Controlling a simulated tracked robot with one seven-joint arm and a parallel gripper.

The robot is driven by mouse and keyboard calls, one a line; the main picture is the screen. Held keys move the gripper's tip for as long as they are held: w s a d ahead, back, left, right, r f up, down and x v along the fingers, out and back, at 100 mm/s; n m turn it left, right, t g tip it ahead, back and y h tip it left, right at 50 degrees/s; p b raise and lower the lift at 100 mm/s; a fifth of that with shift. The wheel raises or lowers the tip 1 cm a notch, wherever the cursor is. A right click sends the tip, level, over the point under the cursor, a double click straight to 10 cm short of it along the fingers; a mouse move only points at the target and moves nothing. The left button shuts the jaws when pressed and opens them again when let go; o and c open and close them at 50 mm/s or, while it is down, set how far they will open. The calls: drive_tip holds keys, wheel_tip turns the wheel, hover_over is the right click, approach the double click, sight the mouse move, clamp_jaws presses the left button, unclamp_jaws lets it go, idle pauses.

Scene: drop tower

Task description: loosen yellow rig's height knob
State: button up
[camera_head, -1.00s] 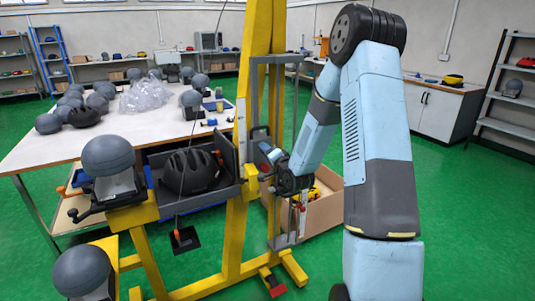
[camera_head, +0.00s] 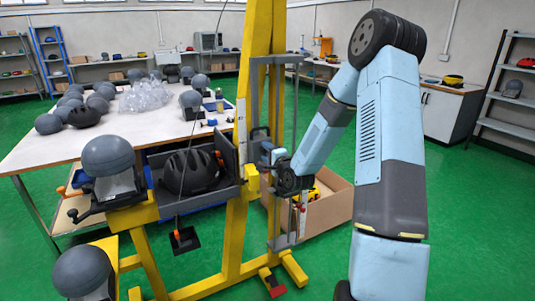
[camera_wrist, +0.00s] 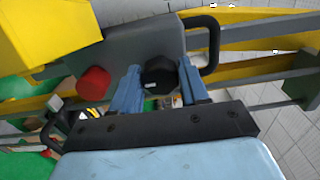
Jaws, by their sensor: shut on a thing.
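In the wrist view, a dark faceted knob (camera_wrist: 158,75) sticks out from the grey carriage plate (camera_wrist: 145,42). My gripper (camera_wrist: 162,80) has its two blue fingers on either side of this knob and is shut on it. A red knob (camera_wrist: 93,80) is to the left of the fingers, apart from them. In the head view, my gripper (camera_head: 268,150) is at the carriage's lower part, and the knob is hidden there.
A black handle (camera_wrist: 211,40) curves close to the right finger. A helmet (camera_head: 190,172) lies in a grey holder left of the post. A cardboard box (camera_head: 325,208) stands on the floor behind my wrist. A white table (camera_head: 130,125) with several grey headforms is at left.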

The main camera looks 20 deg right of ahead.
drive_tip(key=shift+d, duration=0.25)
drive_tip(key=o, duration=0.8)
drive_tip(key=shift+o, duration=1.2)
drive_tip(key=shift+a, duration=0.15)
